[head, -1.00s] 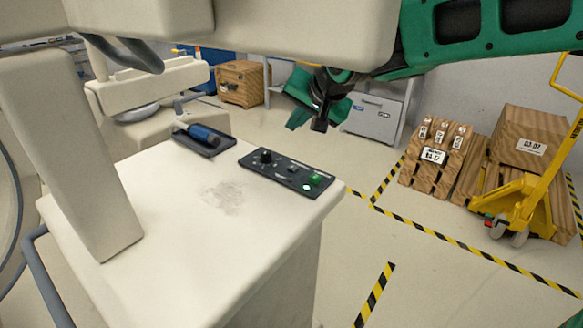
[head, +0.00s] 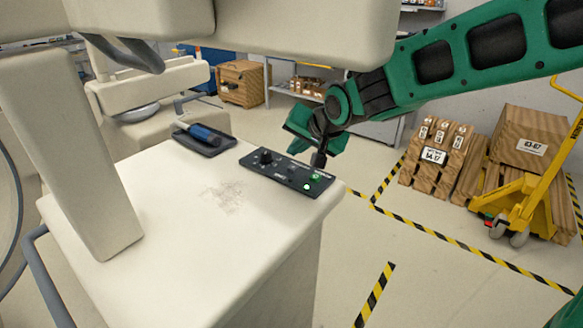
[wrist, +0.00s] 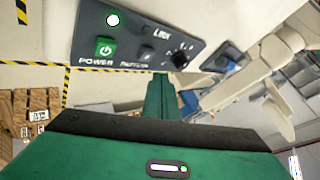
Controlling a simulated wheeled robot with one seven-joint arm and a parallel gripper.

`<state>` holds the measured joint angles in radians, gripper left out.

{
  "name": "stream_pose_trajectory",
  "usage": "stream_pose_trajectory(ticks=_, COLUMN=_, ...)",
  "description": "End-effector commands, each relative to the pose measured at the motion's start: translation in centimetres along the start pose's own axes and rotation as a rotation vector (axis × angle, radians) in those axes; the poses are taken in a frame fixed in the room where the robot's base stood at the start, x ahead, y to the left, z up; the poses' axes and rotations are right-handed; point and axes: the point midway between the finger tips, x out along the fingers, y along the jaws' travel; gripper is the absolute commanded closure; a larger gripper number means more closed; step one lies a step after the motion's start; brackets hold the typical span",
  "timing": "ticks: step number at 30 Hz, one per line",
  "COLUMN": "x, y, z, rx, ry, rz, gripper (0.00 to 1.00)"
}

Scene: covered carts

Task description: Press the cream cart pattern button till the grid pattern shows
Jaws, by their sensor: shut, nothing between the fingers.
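The cream cart (head: 150,235) fills the lower left of the head view. On its top near the right edge lies a black control panel (head: 272,169) with a knob, small buttons and a green power button (wrist: 105,47). A white light (wrist: 113,20) is lit on the panel. The word beside POWER in the wrist view is small and blurred; it looks like PATTERN. A faint grey speckled patch (head: 225,195) shows on the cart top; no clear grid is visible. My gripper (head: 319,160) is shut and empty, just above the panel's far edge; contact cannot be told.
A dark tray with a blue cylinder (head: 205,138) lies behind the panel. A cream slanted post (head: 75,160) stands at the left of the cart. Wooden crates (head: 435,150) and a yellow pallet jack (head: 525,200) stand right. Taped floor between is clear.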

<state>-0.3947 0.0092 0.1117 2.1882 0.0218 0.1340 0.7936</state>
Motion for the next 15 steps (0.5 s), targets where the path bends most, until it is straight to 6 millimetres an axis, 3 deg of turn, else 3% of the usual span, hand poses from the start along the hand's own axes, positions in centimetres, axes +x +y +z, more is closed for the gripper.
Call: stream_pose_trajectory(ticks=15, x=1.22, y=0.89, z=0.89, rx=0.0, ry=0.001, rz=-0.001, gripper=1.0)
